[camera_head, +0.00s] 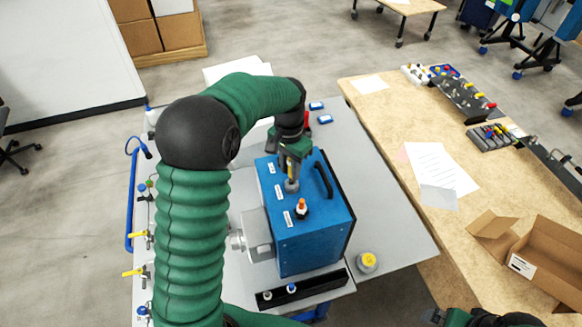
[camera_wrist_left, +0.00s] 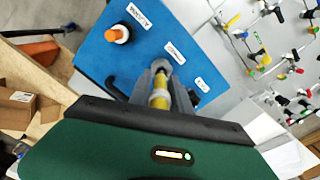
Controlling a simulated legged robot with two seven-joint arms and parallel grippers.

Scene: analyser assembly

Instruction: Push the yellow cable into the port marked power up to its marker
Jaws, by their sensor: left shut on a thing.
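My left gripper (camera_head: 291,172) points down over the top of the blue analyser box (camera_head: 310,235). In the left wrist view, the gripper (camera_wrist_left: 162,90) is shut on the yellow cable (camera_wrist_left: 159,84), whose pale collar shows between the fingers. The cable's lower end is at the box top beside the middle white label (camera_wrist_left: 175,53); how deep it sits, and its marker, I cannot tell. The label's print is too small to read surely. An orange-topped plug (camera_head: 302,207) stands in the port beside another label. Part of my right arm shows at the bottom right edge.
A black handle (camera_head: 323,180) rises from the box top, right of my left gripper. A yellow-topped round thing (camera_head: 367,262) stands on the grey table (camera_head: 395,240). The wooden bench (camera_head: 400,120) at right carries papers and an open cardboard box (camera_head: 545,265).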

